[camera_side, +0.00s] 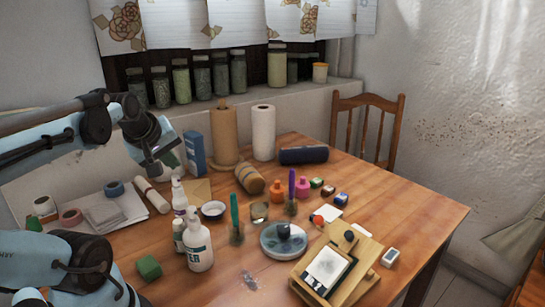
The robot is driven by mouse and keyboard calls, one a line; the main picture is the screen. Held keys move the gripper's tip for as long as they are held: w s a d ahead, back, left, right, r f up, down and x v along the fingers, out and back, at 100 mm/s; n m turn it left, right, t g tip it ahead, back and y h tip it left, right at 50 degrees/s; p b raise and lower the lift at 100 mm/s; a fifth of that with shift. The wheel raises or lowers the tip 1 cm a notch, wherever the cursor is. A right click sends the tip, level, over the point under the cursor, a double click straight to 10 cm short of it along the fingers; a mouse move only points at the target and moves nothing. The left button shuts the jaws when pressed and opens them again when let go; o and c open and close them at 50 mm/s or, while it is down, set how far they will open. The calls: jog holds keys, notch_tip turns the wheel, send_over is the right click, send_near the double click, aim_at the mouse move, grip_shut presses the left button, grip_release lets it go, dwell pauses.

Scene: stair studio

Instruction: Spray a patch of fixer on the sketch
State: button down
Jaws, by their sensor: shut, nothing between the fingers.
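The sketch (326,268) is a white sheet with a grey smudge, on a tilted wooden board (365,262) at the table's front right. Several white bottles stand left of the middle: a large one with a dark label (198,247), a smaller one (179,236) beside it, and one with a purple label (179,197) behind. I cannot read which holds fixer. My gripper (168,168) is shut and empty, above the back left of the table, up and left of the bottles and well away from the sketch.
A round grey dish (268,246) with a dark lump lies left of the board. Glass jars with brushes (237,232), a striped roll (250,179) and paint bottles (303,187) crowd the middle. Paper towel rolls (263,133) stand behind. The right table edge (430,225) is clear.

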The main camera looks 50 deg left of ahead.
aim_at(174, 177)
jog(key=shift+f, duration=0.1)
dwell(0.6)
jog(key=shift+f, duration=0.35)
jog(key=shift+f, duration=0.45)
dwell(0.7)
jog(key=shift+r, duration=0.9)
jog(key=shift+r, duration=3)
